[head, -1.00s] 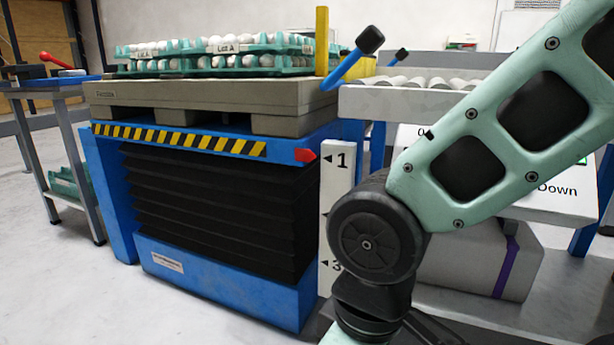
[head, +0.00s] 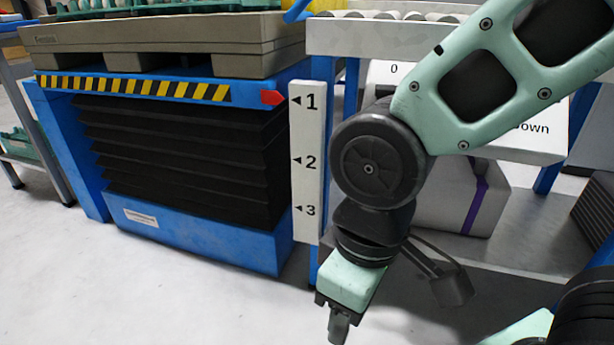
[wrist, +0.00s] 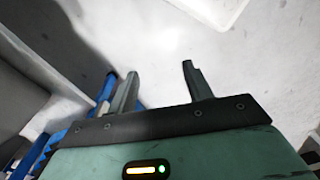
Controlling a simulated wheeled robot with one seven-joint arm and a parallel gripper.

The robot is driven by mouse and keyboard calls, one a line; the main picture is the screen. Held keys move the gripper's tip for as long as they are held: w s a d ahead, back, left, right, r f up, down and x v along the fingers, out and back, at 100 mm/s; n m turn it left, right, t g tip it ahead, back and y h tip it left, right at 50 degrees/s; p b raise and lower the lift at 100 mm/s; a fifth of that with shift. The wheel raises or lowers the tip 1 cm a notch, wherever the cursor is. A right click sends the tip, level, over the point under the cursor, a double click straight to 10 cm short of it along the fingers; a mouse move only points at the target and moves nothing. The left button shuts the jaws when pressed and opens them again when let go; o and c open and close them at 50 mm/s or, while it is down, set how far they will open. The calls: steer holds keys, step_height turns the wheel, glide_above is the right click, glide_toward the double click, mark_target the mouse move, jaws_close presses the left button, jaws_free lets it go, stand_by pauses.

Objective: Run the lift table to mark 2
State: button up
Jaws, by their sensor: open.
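The blue lift table (head: 205,245) with its black bellows (head: 185,150) stands at the left in the head view. Its red pointer (head: 271,97) is level with mark 1 on the white scale post (head: 307,135). Marks 2 and 3 show lower on the post. A white control panel with a "Down" label (head: 545,140) is behind my arm, and most of it is hidden. My gripper (head: 338,325) hangs low in front of the scale, pointing down. In the wrist view my gripper (wrist: 160,85) has its two fingers apart with nothing between them.
A grey pallet (head: 150,45) with green egg trays (head: 200,8) sits on the lift table. A roller conveyor (head: 375,38) stands to its right, with a grey box bearing a purple strap (head: 490,195) below. The floor (head: 190,305) in front is clear.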

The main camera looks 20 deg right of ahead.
jaws_close()
stand_by(1.5)
